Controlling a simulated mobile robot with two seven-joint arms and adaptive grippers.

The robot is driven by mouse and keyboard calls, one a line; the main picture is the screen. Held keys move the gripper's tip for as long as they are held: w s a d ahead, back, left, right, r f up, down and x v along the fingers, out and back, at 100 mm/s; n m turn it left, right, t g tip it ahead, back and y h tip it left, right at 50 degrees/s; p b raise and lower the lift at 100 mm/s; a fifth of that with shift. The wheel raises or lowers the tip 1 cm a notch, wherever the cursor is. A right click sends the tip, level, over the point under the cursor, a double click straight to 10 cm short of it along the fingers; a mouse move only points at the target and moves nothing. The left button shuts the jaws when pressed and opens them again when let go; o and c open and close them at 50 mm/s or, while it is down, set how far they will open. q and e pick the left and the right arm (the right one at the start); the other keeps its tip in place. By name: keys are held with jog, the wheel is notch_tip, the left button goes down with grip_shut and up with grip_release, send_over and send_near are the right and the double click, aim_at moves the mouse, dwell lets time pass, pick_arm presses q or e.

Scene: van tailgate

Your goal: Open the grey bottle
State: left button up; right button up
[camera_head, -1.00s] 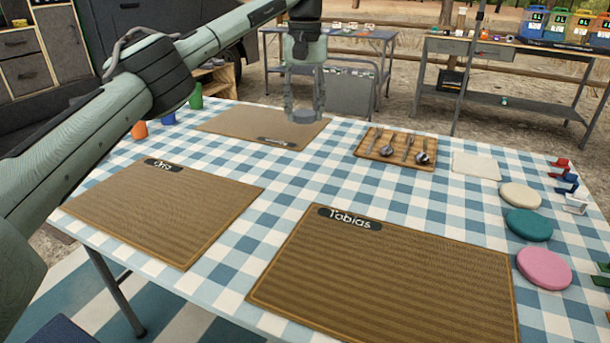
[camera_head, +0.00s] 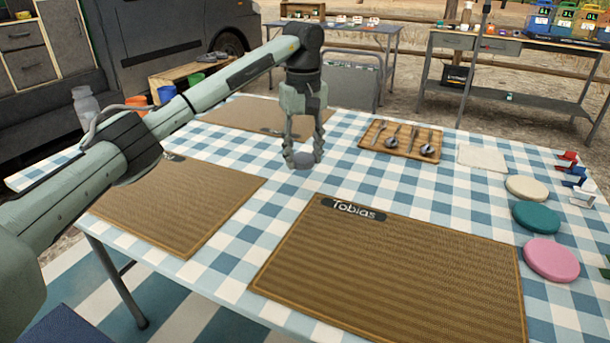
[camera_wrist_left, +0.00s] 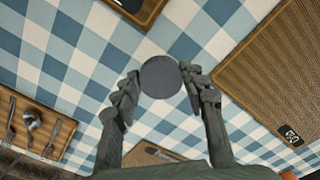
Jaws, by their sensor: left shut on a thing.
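My left gripper (camera_head: 303,160) points down over the checkered cloth and is shut on a round grey lid (camera_head: 302,161). The lid shows as a dark grey disc (camera_wrist_left: 160,77) between both fingertips in the left wrist view. A grey, see-through bottle (camera_head: 87,110) stands upright at the far left in the head view, partly behind my left arm. Its top is too small to tell whether it is open. My right gripper is not in view.
The checkered table (camera_head: 400,185) carries woven placemats, one marked Tobias (camera_head: 390,265). A wooden cutlery board (camera_head: 400,141) and round coasters, one teal (camera_head: 536,217), lie to the right. Orange (camera_head: 137,102) and blue (camera_head: 167,93) cups stand at the left. Bare cloth surrounds the gripper.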

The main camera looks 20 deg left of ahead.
aim_at(305, 187)
pick_arm(q)
jog(key=shift+s+d+f, duration=0.35)
jog(key=shift+s+f, duration=0.05)
jog(key=shift+s, duration=0.1)
notch_tip(305, 187, down, 4)
jog(key=shift+r, duration=0.1)
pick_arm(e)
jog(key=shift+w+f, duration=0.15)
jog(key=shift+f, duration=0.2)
pick_arm(q)
jog(key=shift+f, duration=0.2)
jog(key=o, duration=1.3)
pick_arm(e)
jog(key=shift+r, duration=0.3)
